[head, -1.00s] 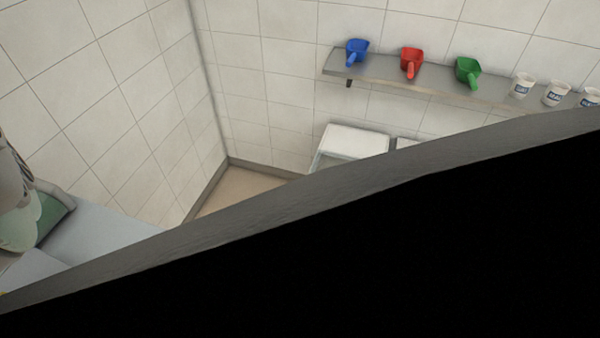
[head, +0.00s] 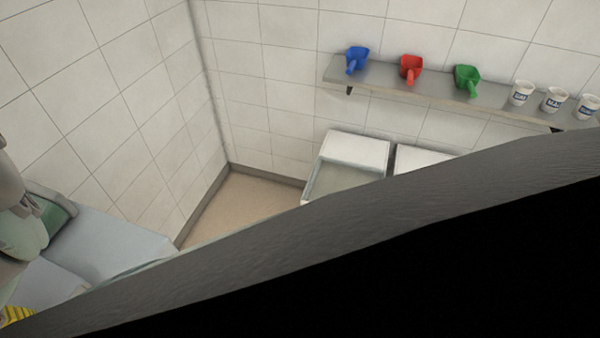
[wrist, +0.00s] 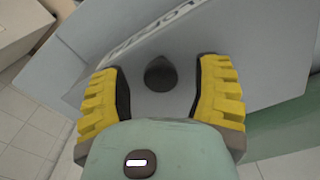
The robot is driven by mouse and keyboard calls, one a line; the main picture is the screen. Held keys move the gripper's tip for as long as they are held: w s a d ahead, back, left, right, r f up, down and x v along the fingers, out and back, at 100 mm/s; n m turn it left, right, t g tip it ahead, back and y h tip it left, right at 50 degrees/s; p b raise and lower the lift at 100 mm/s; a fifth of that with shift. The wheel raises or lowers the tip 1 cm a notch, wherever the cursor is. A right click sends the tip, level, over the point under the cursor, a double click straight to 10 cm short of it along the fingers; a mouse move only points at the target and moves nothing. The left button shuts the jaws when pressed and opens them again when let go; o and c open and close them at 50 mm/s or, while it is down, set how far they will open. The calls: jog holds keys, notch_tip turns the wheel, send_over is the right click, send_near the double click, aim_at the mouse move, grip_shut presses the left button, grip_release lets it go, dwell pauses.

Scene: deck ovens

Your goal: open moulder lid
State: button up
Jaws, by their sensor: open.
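The moulder's grey lid panel (wrist: 225,60), with partly cut-off dark lettering, fills much of the wrist view. A dark round knob (wrist: 160,76) sits on it. My gripper (wrist: 160,66) is open, with one yellow finger on each side of the knob and visible gaps to both. Whether the fingertips are level with the knob cannot be told. In the head view, the pale grey machine top (head: 110,240) is at the left, by my arm. A bit of yellow finger (head: 16,316) shows at the lower left; the knob is hidden there.
A large dark shape with a grey edge (head: 330,225) blocks the lower right of the head view. Behind it are white-lidded bins (head: 357,149) and a wall shelf (head: 430,84) with blue, red and green scoops and several cups. Bare floor (head: 235,205) shows in the corner.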

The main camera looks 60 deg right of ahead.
grip_shut()
dwell(0.4)
jog(key=shift+r, duration=0.1)
